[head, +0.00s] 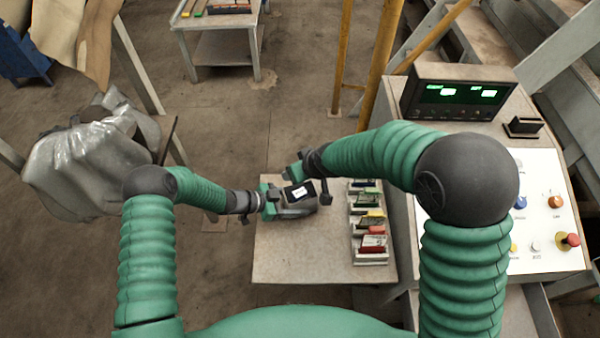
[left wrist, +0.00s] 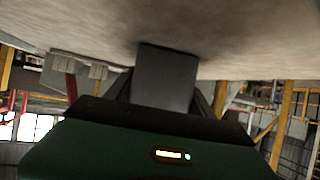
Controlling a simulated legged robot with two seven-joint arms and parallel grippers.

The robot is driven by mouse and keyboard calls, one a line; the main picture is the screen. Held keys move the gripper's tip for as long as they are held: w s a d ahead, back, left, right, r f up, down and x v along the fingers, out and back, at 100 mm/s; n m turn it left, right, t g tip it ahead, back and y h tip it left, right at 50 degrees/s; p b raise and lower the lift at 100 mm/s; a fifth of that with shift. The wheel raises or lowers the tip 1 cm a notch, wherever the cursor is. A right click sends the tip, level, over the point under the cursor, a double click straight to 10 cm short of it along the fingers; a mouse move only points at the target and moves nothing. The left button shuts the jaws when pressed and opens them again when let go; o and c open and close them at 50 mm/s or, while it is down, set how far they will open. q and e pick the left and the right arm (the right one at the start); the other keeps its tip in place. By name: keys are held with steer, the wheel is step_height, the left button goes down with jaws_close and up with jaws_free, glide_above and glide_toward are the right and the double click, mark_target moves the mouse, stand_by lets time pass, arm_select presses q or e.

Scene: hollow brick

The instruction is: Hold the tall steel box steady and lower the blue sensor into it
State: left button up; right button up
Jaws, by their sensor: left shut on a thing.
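In the left wrist view a plain dark grey box (left wrist: 167,75), which looks like the steel box, stands between the fingers of my left gripper against a pale surface. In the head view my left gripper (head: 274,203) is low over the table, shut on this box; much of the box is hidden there. A small black piece with a white label (head: 299,192) shows at the grip; I cannot tell what it belongs to. My right gripper (head: 298,170) is just beyond, close to the left one; its fingers are too small to read. I cannot make out the blue sensor.
The small table (head: 290,255) is bare at its front. A rack (head: 371,250) of several coloured pieces lines its right edge. A control console (head: 535,225) with a lit display (head: 458,95) stands at the right. A grey plastic-covered heap (head: 85,165) is at the left.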

arm_select(q)
steer(key=o, duration=1.1)
steer(key=shift+c, duration=0.2)
